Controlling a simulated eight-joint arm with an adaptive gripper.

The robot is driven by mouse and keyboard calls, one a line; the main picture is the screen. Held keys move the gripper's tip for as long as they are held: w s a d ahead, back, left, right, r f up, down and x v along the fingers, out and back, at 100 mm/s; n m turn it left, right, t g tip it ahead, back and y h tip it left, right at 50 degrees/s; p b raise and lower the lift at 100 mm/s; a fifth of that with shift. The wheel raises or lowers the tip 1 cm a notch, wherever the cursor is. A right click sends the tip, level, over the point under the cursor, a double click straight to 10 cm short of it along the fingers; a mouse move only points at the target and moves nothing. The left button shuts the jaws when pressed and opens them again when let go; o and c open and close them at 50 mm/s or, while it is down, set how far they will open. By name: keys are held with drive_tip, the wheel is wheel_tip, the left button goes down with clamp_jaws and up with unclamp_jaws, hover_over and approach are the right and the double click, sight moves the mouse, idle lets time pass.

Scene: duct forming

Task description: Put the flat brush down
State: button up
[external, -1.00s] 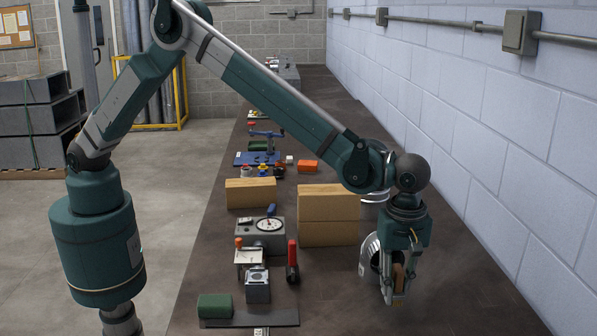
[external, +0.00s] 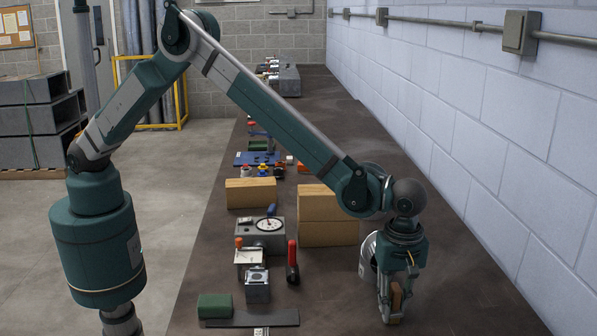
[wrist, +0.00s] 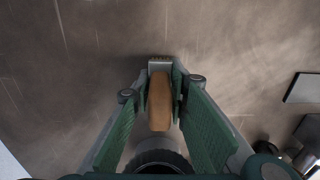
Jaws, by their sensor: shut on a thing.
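The flat brush (wrist: 159,102) has a tan wooden handle and a narrow metal-and-bristle end. In the wrist view it lies between the two green fingers of my gripper (wrist: 160,85), which are shut on it. In the external view my gripper (external: 391,312) points down, low over the right side of the dark bench, with the brush (external: 396,297) showing as a brown patch between the fingers. I cannot tell whether the brush touches the bench top.
A silver duct piece (external: 368,259) stands just left of and behind my gripper. Wooden blocks (external: 328,232), a grey gauge box (external: 262,232), a red-handled tool (external: 292,262) and a green block (external: 214,306) are further left. The bench (external: 460,290) is clear at right, up to the block wall.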

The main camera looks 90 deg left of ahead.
sight(396, 286)
drive_tip(key=shift+f, duration=0.2)
drive_tip(key=o, duration=0.9)
drive_tip(key=shift+r, duration=0.15)
wheel_tip(396, 286, up, 12)
drive_tip(key=shift+p, duration=0.3)
idle(0.8)
